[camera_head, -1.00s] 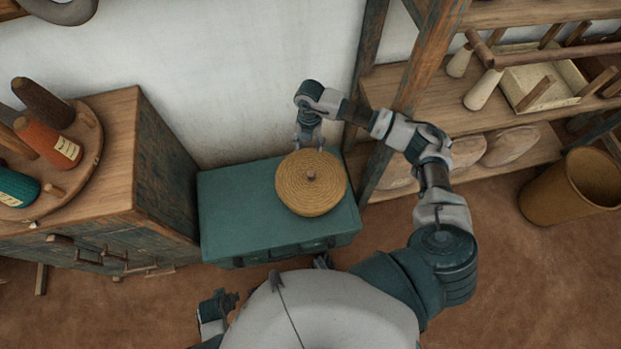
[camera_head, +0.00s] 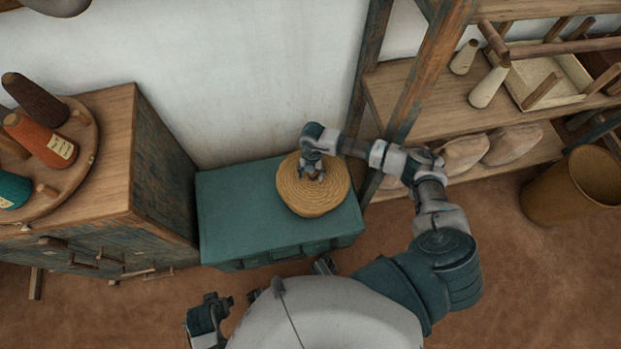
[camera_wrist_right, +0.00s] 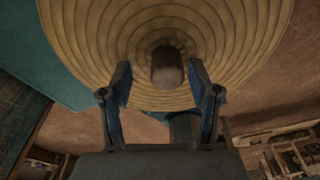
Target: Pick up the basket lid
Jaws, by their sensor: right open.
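The round, coiled straw basket lid (camera_head: 312,200) lies on top of the teal chest (camera_head: 228,205), towards its right side. It fills the upper part of the right wrist view (camera_wrist_right: 90,45), where its short brown knob (camera_wrist_right: 167,68) shows at the centre. My right gripper (camera_head: 313,174) is over the lid and hides the knob in the head view. In the wrist view its two fingers (camera_wrist_right: 162,85) are open, one on each side of the knob.
A wooden cabinet (camera_head: 162,185) with thread cones (camera_head: 40,140) on a round tray stands left of the chest. A shelf rack (camera_head: 440,115) is at the right, and a brown bin (camera_head: 575,188) stands on the floor. A white wall is behind.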

